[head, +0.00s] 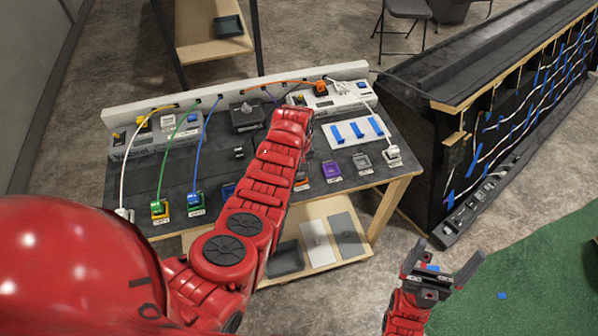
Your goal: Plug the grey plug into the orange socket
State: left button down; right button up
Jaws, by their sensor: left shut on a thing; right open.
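My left arm reaches over the workbench from the left, and my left gripper (297,100) is at its far end, near the back of the bench. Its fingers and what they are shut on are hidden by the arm. I cannot make out the grey plug. An orange socket (302,184) shows only partly, beside my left forearm. An orange plug (321,88) with an orange cable sits at the white box, just right of my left gripper. My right gripper (440,268) is open and empty, right of the bench and apart from it.
The front row also has a purple socket (331,170), a grey socket (362,160) and a white plug (393,152). Green and blue plugs stand at the left. A white panel with blue bars (356,131) lies at the right. A dark console (480,60) stands beyond the bench.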

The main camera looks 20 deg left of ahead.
pick_arm(q)
jog(key=shift+c, duration=2.2)
grip_release()
jog(key=o, duration=0.4)
jog(key=shift+o, duration=0.2)
jog(key=shift+r+p, duration=1.8)
jog(key=shift+r, duration=0.55)
jog(key=shift+r+p, duration=0.7)
jog(key=shift+r, duration=0.45)
